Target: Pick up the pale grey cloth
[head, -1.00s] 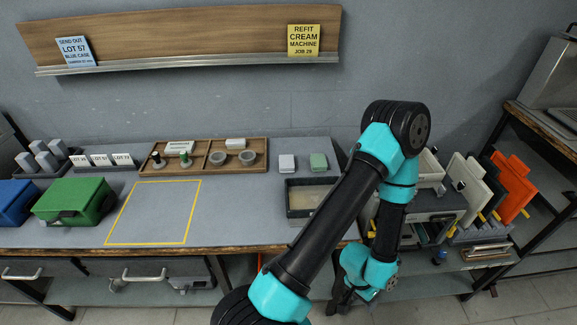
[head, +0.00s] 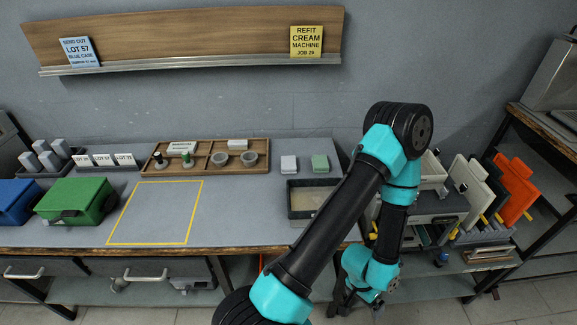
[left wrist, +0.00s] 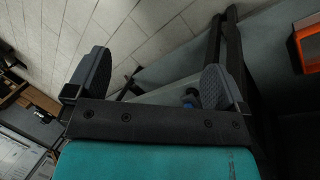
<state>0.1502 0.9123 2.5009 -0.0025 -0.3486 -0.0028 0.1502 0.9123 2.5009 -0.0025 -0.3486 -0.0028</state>
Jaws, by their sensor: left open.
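A small, folded pale grey cloth (head: 288,164) lies flat on the bench top near its back right, just left of a similar green cloth (head: 320,163). My left gripper (head: 354,303) hangs low past the front edge at the right end of the bench, far below and in front of the pale grey cloth. In the left wrist view the gripper (left wrist: 155,82) shows two dark fingers spread wide with nothing between them. The floor and shelf parts lie beyond them. The pale grey cloth is not visible in the left wrist view. My right gripper is not in view.
A grey tray (head: 291,202) sits in front of the cloths, partly behind my arm. A wooden divided tray (head: 262,150) is left of them. Green (head: 76,200) and blue (head: 14,200) cases stand at left. The yellow-outlined area (head: 156,212) is clear.

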